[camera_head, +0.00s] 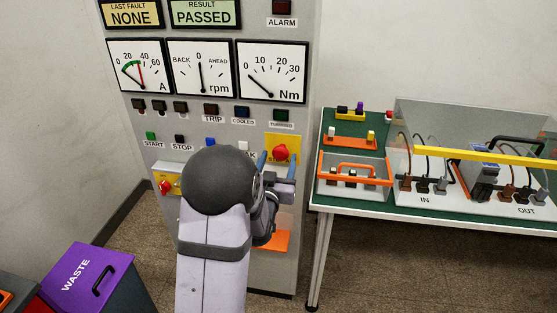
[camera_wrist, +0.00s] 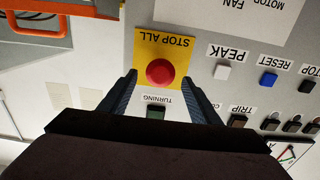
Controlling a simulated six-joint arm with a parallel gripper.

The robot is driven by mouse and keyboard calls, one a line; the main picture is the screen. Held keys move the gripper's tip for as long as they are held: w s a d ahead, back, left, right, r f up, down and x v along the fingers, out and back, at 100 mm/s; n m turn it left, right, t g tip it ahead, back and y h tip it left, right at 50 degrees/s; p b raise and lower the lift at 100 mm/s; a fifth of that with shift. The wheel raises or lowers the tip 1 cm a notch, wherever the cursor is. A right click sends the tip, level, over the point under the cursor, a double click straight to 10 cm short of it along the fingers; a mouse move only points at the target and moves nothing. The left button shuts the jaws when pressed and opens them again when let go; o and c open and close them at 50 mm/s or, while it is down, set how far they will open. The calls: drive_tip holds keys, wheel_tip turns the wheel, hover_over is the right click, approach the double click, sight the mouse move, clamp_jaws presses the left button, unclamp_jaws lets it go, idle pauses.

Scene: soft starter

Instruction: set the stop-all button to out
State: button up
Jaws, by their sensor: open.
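The stop-all button (camera_head: 280,152) is a red mushroom knob on a yellow plate at the right side of the grey panel. In the wrist view the picture is upside down, and the red knob (camera_wrist: 160,72) sits at the middle of its yellow plate marked STOP ALL. My gripper (camera_head: 277,165) is open in front of the panel, close to the button. In the wrist view its two dark fingers (camera_wrist: 163,90) stand apart, one to each side of the knob, with gaps between. I cannot tell how far the knob stands out.
PEAK (camera_wrist: 222,72) and RESET (camera_wrist: 268,82) buttons sit near the yellow plate. Another red knob (camera_head: 166,187) on yellow is lower left on the panel. A green-topped bench (camera_head: 345,204) stands to the right, with a clear guard. A purple WASTE bin (camera_head: 92,270) stands lower left.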

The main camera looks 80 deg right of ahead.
drive_tip(key=a+b, duration=0.1)
drive_tip(key=a, duration=0.5)
drive_tip(key=shift+a+b, duration=0.15)
drive_tip(key=shift+b, duration=0.15)
